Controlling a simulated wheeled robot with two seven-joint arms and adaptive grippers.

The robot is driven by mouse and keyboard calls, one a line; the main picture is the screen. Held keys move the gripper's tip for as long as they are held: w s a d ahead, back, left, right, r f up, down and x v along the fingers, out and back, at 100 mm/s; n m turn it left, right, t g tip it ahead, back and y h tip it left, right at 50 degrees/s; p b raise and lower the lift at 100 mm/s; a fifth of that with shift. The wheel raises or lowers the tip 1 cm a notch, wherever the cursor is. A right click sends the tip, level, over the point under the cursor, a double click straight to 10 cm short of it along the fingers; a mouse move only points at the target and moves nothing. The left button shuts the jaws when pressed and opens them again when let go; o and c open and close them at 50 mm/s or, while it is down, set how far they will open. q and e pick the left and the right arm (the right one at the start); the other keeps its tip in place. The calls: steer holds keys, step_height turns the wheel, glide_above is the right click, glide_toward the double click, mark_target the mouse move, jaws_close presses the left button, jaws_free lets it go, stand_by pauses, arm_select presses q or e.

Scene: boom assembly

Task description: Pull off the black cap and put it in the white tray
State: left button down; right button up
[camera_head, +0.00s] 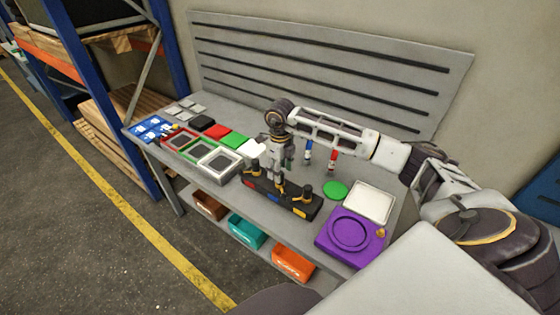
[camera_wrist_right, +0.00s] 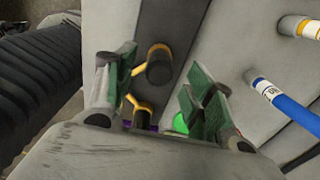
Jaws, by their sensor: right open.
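A black holder (camera_head: 262,191) with red, blue and yellow marks stands mid-table and carries several upright black-capped pieces, one of them a black cap (camera_head: 305,189) near its right end. My right gripper (camera_head: 281,168) points down over the holder, open and empty. In the right wrist view its green-padded fingers (camera_wrist_right: 160,80) are spread. A black cap with a yellow ring (camera_wrist_right: 159,66) shows between and beyond them, and another black piece (camera_wrist_right: 142,116) shows lower; I cannot tell whether they touch. The white-rimmed tray (camera_head: 205,163) with a grey inside lies left of the holder. My left gripper is not seen.
A red and a green-rimmed tray (camera_head: 187,150) lie beyond the white one. A purple box (camera_head: 335,248), a white square (camera_head: 369,203) and a green disc (camera_head: 335,190) lie right. A blue pen (camera_head: 308,151) and a red pen (camera_head: 333,160) stand behind the holder.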

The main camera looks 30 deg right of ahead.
steer(key=shift+f, duration=1.05)
jaws_close()
